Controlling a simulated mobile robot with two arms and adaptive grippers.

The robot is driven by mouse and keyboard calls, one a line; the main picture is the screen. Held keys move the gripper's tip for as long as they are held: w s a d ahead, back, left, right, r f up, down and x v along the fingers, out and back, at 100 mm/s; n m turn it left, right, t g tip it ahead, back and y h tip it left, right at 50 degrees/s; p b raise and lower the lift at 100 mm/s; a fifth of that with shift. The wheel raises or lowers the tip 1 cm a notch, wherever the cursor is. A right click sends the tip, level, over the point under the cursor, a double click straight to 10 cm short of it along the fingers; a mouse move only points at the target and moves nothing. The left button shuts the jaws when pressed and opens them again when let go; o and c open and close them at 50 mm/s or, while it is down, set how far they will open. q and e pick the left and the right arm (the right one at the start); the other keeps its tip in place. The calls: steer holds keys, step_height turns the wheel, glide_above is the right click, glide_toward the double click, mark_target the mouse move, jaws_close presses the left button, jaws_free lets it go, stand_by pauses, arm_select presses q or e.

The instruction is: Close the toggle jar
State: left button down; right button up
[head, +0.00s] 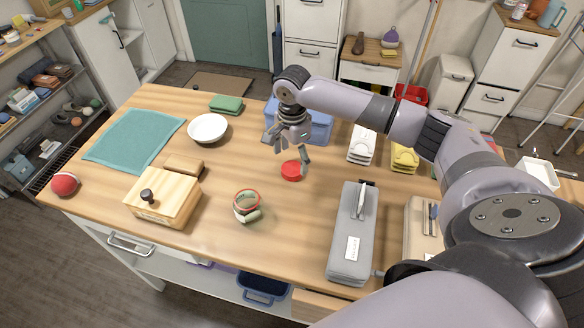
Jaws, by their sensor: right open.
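A small open jar (246,207) with a reddish rim and pale sides stands upright on the wooden worktop. A round red lid (292,171) lies flat on the worktop behind it and to its right, apart from the jar. My right gripper (290,149) points down just above and behind the lid, with its fingers spread and nothing held. I cannot tell whether a fingertip touches the lid. My left gripper is not in view.
A wooden box with a dark knob (163,198) stands left of the jar. A white bowl (208,128), teal cloth (134,138) and blue bin (313,128) lie farther back. A grey case (352,235) is at right. The worktop around the jar is clear.

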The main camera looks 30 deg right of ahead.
mark_target(291, 169)
steer(key=f, duration=0.4)
steer(key=shift+a+p, duration=0.2)
steer(key=shift+p, duration=0.2)
steer(key=c, duration=0.8)
